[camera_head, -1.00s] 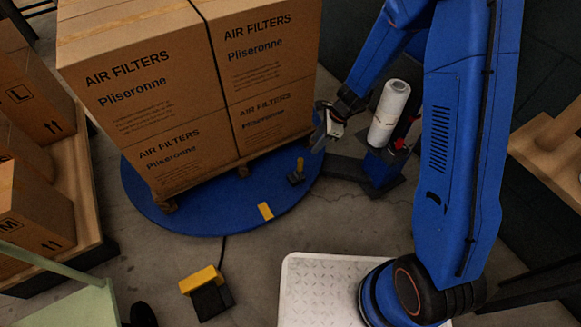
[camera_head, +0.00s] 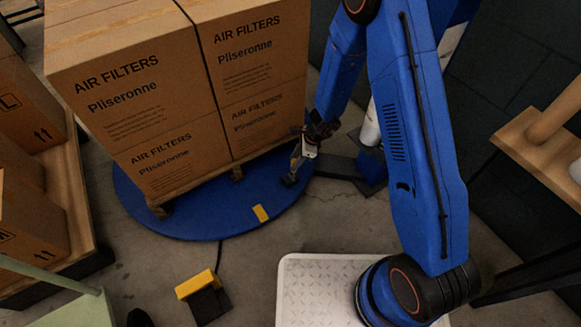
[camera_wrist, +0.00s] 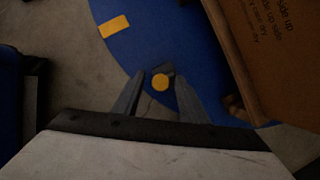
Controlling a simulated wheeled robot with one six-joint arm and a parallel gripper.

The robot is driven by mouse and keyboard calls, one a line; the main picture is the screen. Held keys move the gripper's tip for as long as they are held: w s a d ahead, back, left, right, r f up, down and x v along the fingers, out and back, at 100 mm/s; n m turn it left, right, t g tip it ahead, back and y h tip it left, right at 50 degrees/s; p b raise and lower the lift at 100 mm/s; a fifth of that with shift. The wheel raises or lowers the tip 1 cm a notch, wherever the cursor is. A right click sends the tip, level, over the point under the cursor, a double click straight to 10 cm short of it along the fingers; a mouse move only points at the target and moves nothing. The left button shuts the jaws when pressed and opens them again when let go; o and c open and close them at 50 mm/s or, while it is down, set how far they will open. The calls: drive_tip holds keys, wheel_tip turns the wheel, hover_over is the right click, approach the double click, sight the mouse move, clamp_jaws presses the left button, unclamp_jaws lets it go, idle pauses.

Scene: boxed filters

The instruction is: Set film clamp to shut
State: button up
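The film clamp is a small dark fitting with a yellow-topped upright lever, on the blue turntable (camera_head: 215,225) near its right edge. In the head view only its dark base (camera_head: 289,182) shows; the gripper hides the lever. In the wrist view the lever's round yellow end (camera_wrist: 160,82) lies between my two grey fingers, with a gap on each side. My gripper (camera_head: 295,168) points down over the clamp and is open. I cannot tell from these views how far the lever is tilted.
Stacked air filter boxes (camera_head: 150,100) on a pallet stand close left of the gripper. The white film roll (camera_head: 370,125) is partly behind my arm. A yellow-and-black pedal (camera_head: 203,296) lies on the floor in front.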

drive_tip(key=shift+x, duration=2.7)
drive_tip(key=shift+c, duration=0.6)
clamp_jaws()
